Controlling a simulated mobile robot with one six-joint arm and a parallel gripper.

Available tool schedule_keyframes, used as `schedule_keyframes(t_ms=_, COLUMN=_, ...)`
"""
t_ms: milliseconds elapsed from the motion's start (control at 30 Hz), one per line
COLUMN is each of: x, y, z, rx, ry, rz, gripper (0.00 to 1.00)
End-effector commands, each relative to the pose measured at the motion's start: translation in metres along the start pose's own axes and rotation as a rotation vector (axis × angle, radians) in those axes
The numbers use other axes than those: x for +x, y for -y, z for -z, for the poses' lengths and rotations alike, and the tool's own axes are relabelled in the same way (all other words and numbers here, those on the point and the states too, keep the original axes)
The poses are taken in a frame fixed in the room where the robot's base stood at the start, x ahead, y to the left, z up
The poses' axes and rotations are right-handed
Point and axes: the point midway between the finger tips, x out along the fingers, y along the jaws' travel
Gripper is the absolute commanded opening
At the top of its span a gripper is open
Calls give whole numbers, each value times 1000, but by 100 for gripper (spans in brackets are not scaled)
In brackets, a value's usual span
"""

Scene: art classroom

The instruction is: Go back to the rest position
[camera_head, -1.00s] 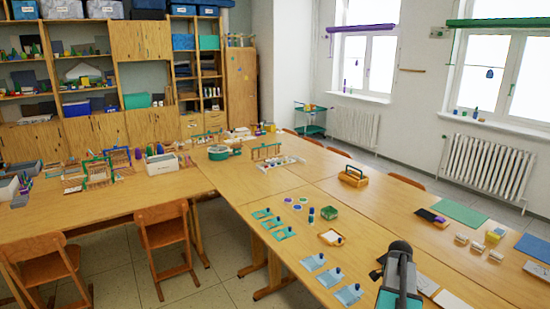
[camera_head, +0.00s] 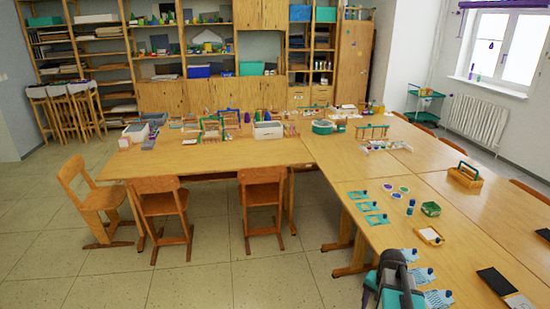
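The task names only a rest position, no object. My arm shows at the bottom right of the head view, a dark grey and teal link over the near edge of the right-hand table (camera_head: 465,215). My gripper is not clearly seen, so its fingers and anything in them cannot be told.
Wooden chairs (camera_head: 160,203) stand before the left-hand table (camera_head: 215,158). Shelves (camera_head: 205,40) line the back wall. The tiled floor (camera_head: 220,270) at front left is free.

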Motion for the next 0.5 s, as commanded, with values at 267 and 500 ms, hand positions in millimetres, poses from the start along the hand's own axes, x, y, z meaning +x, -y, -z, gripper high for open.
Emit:
schedule_keyframes(t_ms=267, x=10, y=60, z=-62, rx=-314, ry=-1, rz=13, gripper=70)
schedule_keyframes(t_ms=500, x=18, y=101, z=-115, rx=-571, ry=-4, rz=23, gripper=70)
